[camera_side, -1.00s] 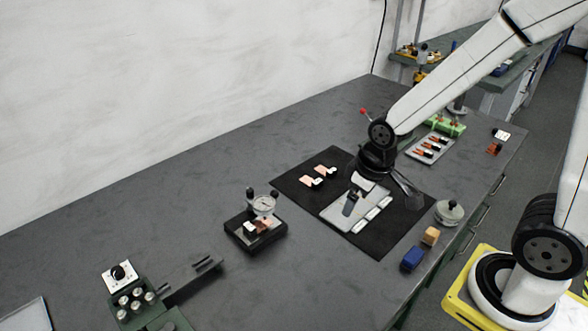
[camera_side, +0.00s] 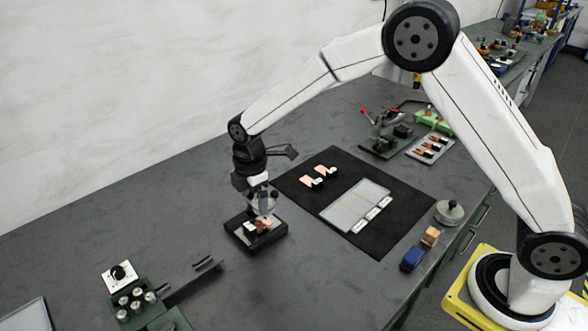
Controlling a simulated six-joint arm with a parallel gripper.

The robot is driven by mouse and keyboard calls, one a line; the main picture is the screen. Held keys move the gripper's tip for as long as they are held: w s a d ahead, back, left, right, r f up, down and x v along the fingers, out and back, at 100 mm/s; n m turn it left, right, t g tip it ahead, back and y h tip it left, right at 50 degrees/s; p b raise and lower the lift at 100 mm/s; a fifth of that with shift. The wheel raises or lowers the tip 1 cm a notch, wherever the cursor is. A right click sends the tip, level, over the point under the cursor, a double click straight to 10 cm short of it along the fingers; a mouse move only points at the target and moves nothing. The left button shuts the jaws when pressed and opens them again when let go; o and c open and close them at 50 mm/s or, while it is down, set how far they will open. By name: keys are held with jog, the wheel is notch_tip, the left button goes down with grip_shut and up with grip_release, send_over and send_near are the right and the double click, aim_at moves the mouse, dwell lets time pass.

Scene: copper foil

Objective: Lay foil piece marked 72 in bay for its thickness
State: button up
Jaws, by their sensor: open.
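Two copper foil pieces with white tabs, one nearer (camera_side: 308,182) and one farther (camera_side: 326,170), lie on the black mat. A third copper foil piece (camera_side: 265,225) lies on the dark base of the dial gauge (camera_side: 244,235). The marks are too small to read, so I cannot tell which piece is 72. The pale tray (camera_side: 338,210) on the mat is split into bays, with white labels along its front edge; no foil shows in it. My open gripper (camera_side: 262,203) is directly above the gauge and hides much of its dial. I cannot tell whether it touches anything.
A blue block (camera_side: 412,259), a tan block (camera_side: 431,236) and a round grey weight (camera_side: 449,212) stand near the right table edge. A green fixture with a knob box (camera_side: 121,275) is at front left. A red-handled device (camera_side: 385,138) stands behind the mat.

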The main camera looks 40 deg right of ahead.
aim_at(251, 225)
jog(key=shift+w+a+f+n, duration=0.3)
jog(key=shift+w+a+n, duration=0.1)
jog(key=shift+a+n, duration=0.15)
jog(key=shift+f, duration=3.9)
jog(key=shift+c, duration=0.2)
grip_shut()
jog(key=shift+a+r, duration=0.1)
jog(key=shift+a, duration=2.55)
jog(key=shift+r, duration=0.1)
